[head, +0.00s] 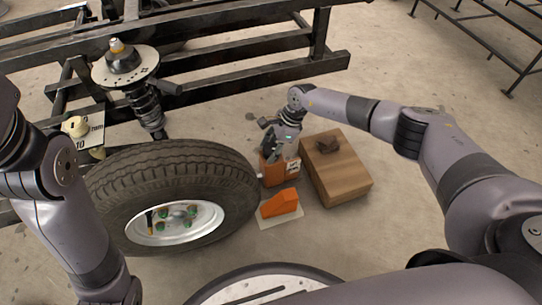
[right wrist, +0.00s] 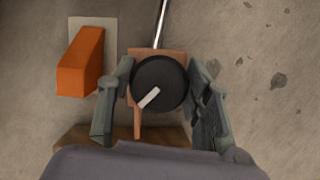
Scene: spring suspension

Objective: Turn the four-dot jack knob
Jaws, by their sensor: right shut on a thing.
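The orange jack (head: 274,174) stands on the floor beside the tyre, with a pale label on its side; I cannot read any dots. In the right wrist view its round black knob (right wrist: 160,76) has a white pointer mark aimed toward the lower left. My right gripper (head: 276,146) is above the jack. In the right wrist view my right gripper (right wrist: 158,96) has one finger on each side of the knob and is shut on it. In the head view the gripper hides most of the knob. My left arm shows at the left, but its gripper is out of view.
An orange wedge (head: 279,204) lies on a pale sheet in front of the jack. A wooden box (head: 343,182) stands close to its right. The tyre (head: 175,165) is close to its left. A black frame (head: 240,51) and spring strut (head: 145,105) are behind.

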